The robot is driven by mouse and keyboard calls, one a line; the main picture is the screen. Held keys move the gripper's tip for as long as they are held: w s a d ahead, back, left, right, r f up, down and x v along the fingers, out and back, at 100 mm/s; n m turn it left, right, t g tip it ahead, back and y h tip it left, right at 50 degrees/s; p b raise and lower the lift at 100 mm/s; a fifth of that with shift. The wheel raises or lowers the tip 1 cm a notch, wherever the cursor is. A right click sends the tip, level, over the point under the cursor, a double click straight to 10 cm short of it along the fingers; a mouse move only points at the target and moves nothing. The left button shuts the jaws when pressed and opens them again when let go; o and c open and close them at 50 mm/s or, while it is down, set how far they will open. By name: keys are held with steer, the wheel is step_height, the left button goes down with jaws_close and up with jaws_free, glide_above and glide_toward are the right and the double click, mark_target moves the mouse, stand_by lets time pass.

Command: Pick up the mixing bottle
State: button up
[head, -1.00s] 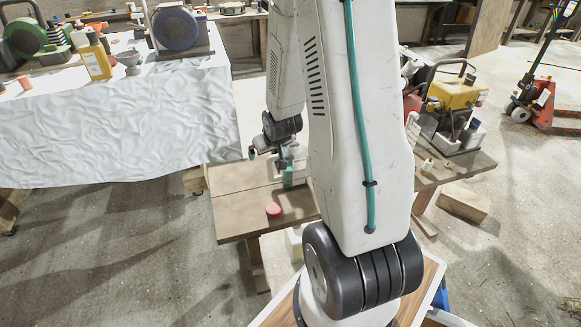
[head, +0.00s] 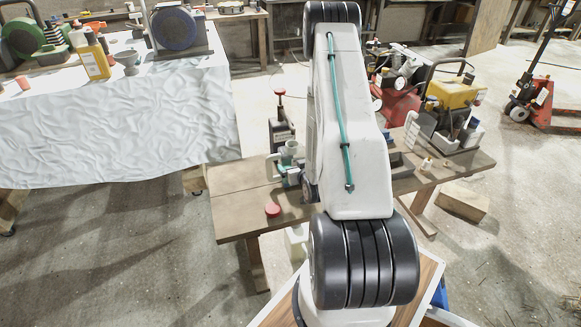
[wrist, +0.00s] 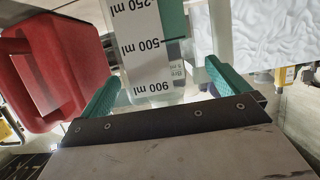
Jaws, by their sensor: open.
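The mixing bottle (wrist: 148,62) fills the upper middle of the wrist view. It has a white scale label with 250, 500 and 900 ml marks and a green strip beside it. My gripper (wrist: 163,74) is open, its two green fingers on either side of the bottle in the picture. A gap shows between the bottle and the right finger; I cannot tell whether the left finger touches it. In the head view my arm covers most of the gripper, and a small pale and green shape shows at the arm's left, above the brown table.
The brown table (head: 235,212) carries a red round lid (head: 272,209). A red canister (wrist: 55,75) stands at the left in the wrist view. A yellow machine (head: 452,92) and a grey caddy (head: 455,135) are at the right. A cloth-covered table (head: 110,125) is at the left.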

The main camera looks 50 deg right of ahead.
steer(key=x, duration=0.6)
steer(key=shift+r, duration=0.15)
steer(key=c, duration=1.2)
steer(key=shift+r, duration=0.2)
